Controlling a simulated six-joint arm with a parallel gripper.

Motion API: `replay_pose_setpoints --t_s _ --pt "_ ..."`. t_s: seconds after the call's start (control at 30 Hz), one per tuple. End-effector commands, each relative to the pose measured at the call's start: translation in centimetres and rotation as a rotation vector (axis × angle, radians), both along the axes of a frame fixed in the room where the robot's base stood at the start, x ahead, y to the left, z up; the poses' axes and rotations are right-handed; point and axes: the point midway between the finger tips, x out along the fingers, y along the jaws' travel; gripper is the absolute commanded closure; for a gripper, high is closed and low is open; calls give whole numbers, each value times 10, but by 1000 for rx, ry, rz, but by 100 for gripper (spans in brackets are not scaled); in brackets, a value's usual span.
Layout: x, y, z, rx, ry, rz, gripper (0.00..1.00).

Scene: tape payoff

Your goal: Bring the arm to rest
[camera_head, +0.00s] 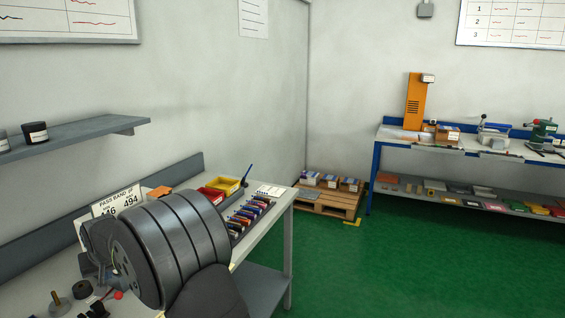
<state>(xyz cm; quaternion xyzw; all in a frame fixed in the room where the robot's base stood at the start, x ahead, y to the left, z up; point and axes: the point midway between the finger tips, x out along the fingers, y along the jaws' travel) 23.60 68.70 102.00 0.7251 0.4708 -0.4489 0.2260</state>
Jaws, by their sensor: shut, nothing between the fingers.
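No fingers of my gripper can be made out in the head view. The near workbench (273,222) runs along the left wall. A large dark body close to the camera hides much of its middle and front. A white sign card (116,202) with black numbers stands on the bench near the wall. Whatever is behind the dark body is hidden.
A yellow bin (226,186) and a row of coloured items (250,215) sit at the bench's far end. A grey shelf (85,134) juts from the left wall. A pallet (320,203) with boxes stands in the corner. The green floor (385,265) is clear at right.

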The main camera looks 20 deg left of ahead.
Motion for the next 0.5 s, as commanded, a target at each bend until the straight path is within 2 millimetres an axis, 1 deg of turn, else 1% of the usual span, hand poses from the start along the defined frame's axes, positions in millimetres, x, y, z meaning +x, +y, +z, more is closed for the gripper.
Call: replay_pose_setpoints --t_s 0.2,0.5 --pt "0 7 2 -64 -1 1 100" --pt "1 10 2 -86 0 0 100"
